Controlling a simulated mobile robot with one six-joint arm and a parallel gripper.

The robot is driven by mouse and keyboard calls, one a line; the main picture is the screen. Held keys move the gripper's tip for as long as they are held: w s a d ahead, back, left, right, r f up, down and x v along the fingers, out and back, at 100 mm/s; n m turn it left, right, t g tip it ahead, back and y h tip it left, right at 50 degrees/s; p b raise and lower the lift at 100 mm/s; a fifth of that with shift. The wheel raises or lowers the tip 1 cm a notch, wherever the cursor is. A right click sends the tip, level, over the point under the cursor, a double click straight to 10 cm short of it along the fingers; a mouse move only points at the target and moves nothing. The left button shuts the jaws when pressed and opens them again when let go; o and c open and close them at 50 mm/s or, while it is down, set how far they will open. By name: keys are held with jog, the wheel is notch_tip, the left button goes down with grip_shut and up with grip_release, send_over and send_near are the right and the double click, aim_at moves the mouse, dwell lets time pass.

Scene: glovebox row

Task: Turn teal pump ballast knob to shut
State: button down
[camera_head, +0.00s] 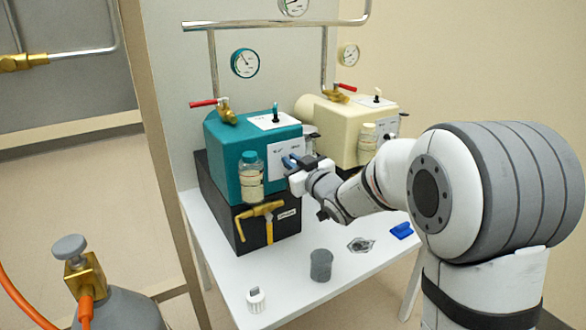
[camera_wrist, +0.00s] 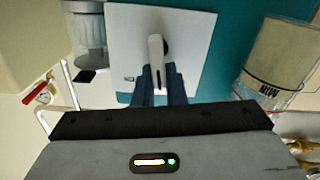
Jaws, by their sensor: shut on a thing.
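The teal pump (camera_head: 225,150) stands on a black base box (camera_head: 272,228) on the white table. A white label plate (camera_wrist: 200,40) is on its front face. The bar stands nearly upright in that picture. My gripper (camera_wrist: 159,85) is shut on the knob, its two blue-grey fingers on either side of the bar's lower end. In the head view my gripper (camera_head: 292,162) is at the plate and hides the knob. The label's writing is unreadable.
A cream pump (camera_head: 345,135) stands close to the right. A bottle (camera_head: 250,180) hangs at the teal pump's front left, above a yellow-handled valve (camera_head: 260,212). A grey cup (camera_head: 321,265), a white-capped item (camera_head: 256,299) and a blue item (camera_head: 401,230) lie on the table front.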

jog(key=shift+s+a+f+n+b, duration=0.15)
jog(key=shift+a+n+b, duration=0.05)
jog(key=shift+n+b, duration=0.8)
jog(key=shift+s+a+f+n+b, duration=0.1)
jog(key=shift+a+f+n+b, duration=0.05)
jog(key=shift+n+b, duration=0.85)
jog(key=c, duration=1.5)
grip_release()
jog(key=shift+r, duration=0.1)
jog(key=shift+s+d, duration=0.1)
jog(key=p+v, duration=0.2)
jog(key=v, duration=0.5)
jog(key=shift+s+d, duration=0.15)
jog(key=shift+s, duration=0.1)
